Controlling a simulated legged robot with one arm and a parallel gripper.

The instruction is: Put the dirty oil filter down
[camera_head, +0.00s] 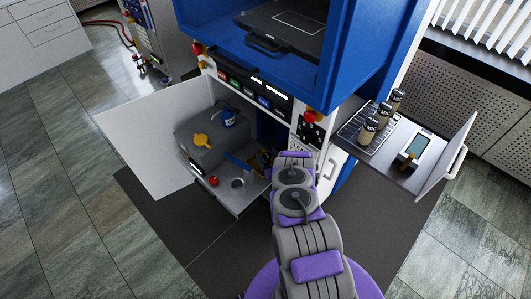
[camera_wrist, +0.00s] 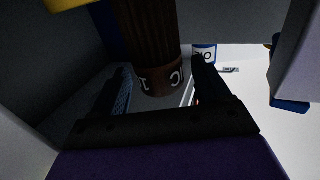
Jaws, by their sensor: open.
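In the wrist view, the dirty oil filter (camera_wrist: 150,45) is a dark brown ribbed cylinder with a lettered band at its lower end. It stands between the two fingers of my gripper (camera_wrist: 160,90), which are spread apart, with a gap visible beside the band. Whether a finger touches it higher up I cannot tell. In the head view, my arm reaches into the open lower cabinet, and the gripper and filter are mostly hidden in its shadowed right side. A blue-and-white canister (camera_head: 228,117) stands on the grey machine (camera_head: 208,138); a similar labelled one (camera_wrist: 204,53) shows behind the right finger.
The cabinet's white door (camera_head: 145,135) stands open at left. A yellow cap (camera_head: 203,140) and a red knob (camera_head: 213,181) are on and near the machine. Floor at left is clear.

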